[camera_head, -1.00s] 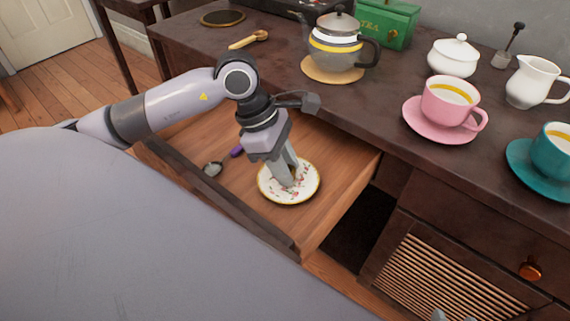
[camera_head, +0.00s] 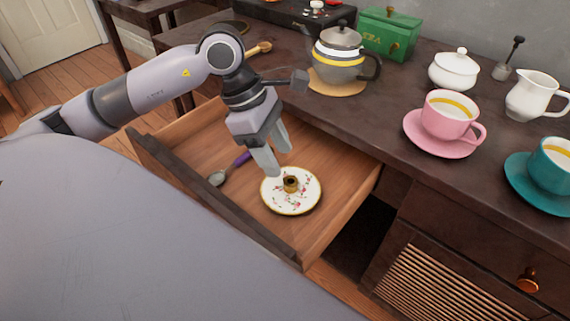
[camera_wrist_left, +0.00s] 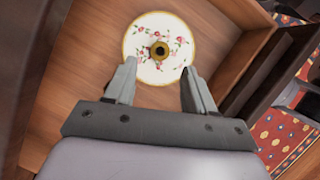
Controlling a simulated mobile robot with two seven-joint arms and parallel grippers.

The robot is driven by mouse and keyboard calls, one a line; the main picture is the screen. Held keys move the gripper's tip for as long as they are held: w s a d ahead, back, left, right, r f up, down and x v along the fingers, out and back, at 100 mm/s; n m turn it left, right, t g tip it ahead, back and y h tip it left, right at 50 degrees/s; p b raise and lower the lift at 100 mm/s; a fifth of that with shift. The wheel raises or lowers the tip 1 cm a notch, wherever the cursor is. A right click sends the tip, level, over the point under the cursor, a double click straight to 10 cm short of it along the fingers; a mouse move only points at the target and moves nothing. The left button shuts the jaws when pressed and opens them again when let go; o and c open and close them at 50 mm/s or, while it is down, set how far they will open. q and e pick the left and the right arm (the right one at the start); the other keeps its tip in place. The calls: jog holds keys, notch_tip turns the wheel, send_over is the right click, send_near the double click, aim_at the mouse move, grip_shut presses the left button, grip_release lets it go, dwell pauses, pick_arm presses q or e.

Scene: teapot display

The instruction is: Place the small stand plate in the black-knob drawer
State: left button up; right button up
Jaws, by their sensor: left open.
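The small stand plate (camera_head: 291,203) is white with a floral pattern, a gold rim and a brass socket at its centre. It lies flat on the floor of the open drawer (camera_head: 335,175), and it also shows in the left wrist view (camera_wrist_left: 140,65). My left gripper (camera_head: 277,162) is open and empty, above and just left of the plate. In the left wrist view its fingers (camera_wrist_left: 157,84) are spread apart near the plate's edge. The drawer's knob is hidden. My right gripper does not show clearly.
A purple-handled spoon (camera_head: 218,178) lies in the drawer, left of the plate. On the countertop are a teapot (camera_head: 339,65), a green box (camera_head: 389,35), a pink cup (camera_head: 449,115), a teal cup (camera_head: 553,165), a sugar bowl (camera_head: 453,71) and a creamer (camera_head: 534,94).

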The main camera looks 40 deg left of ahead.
pick_arm(q)
jog(key=p+v, duration=0.1)
jog(key=v, duration=0.4)
jog(key=shift+a+r, duration=0.1)
jog(key=shift+r, duration=0.25)
